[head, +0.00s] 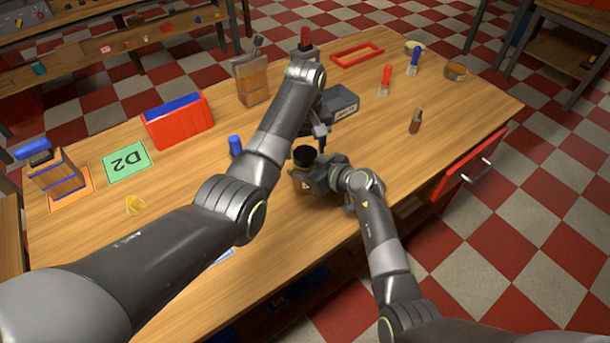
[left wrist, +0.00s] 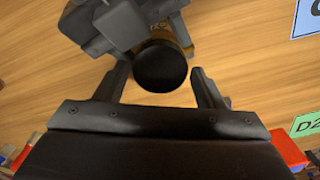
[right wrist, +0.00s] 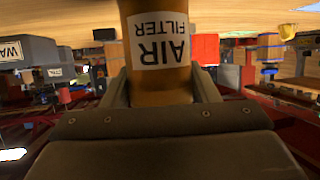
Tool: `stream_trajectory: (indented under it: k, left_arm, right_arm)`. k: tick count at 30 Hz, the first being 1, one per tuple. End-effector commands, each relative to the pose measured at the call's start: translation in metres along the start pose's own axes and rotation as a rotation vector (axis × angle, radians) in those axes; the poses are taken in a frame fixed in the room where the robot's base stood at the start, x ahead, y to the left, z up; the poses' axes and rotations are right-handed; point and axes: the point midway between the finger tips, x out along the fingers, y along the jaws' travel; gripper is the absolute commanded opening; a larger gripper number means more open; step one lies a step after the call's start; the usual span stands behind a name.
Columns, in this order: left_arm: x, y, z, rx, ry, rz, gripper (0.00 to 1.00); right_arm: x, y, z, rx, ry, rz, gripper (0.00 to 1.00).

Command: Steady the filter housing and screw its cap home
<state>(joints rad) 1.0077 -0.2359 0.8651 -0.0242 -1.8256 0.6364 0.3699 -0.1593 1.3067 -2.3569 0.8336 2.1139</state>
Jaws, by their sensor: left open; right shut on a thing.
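The filter housing is an amber-brown cylinder with a white "AIR FILTER" label, seen close in the right wrist view (right wrist: 158,60). My right gripper (head: 318,178) is shut on it, one finger on each side. The black round cap (head: 304,153) sits on top of the housing; how far it is screwed down cannot be told. My left gripper (left wrist: 161,82) is open above the cap, which shows between its fingers in the left wrist view (left wrist: 160,67). No finger visibly touches the cap. In the head view the left fingertips are small and dark.
A dark grey box (head: 340,103) stands behind the grippers. A blue object (head: 235,145), a red bin (head: 180,122) and a green D2 card (head: 127,162) lie to the left. A brown bottle (head: 416,121) stands right, near an open red drawer (head: 470,165). The table's right front is clear.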

Motion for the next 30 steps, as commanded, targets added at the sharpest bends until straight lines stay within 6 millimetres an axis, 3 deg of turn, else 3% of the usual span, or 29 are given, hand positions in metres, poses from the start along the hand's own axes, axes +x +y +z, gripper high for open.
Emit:
stream_trajectory:
  k: [4,13,22,30]
  left_arm:
    - [0.0111,-0.0002,0.0005,0.001,-0.001,-0.001,0.63]
    - [0.0131,-0.0001,0.0004,0.001,-0.001,0.000,0.63]
    - [0.0128,-0.0001,0.0003,0.001,0.000,0.000,0.27]
    - [0.0128,-0.0001,0.0002,0.179,0.000,0.000,0.26]
  right_arm:
    - [0.0001,-0.0003,0.0001,0.001,0.000,-0.001,0.00]
    - [0.0002,-0.0004,0.0002,0.001,0.000,-0.001,0.00]
    - [0.0001,-0.0003,0.0002,0.001,0.000,-0.001,0.00]
    - [0.0001,-0.0003,0.0002,0.001,0.000,-0.001,0.00]
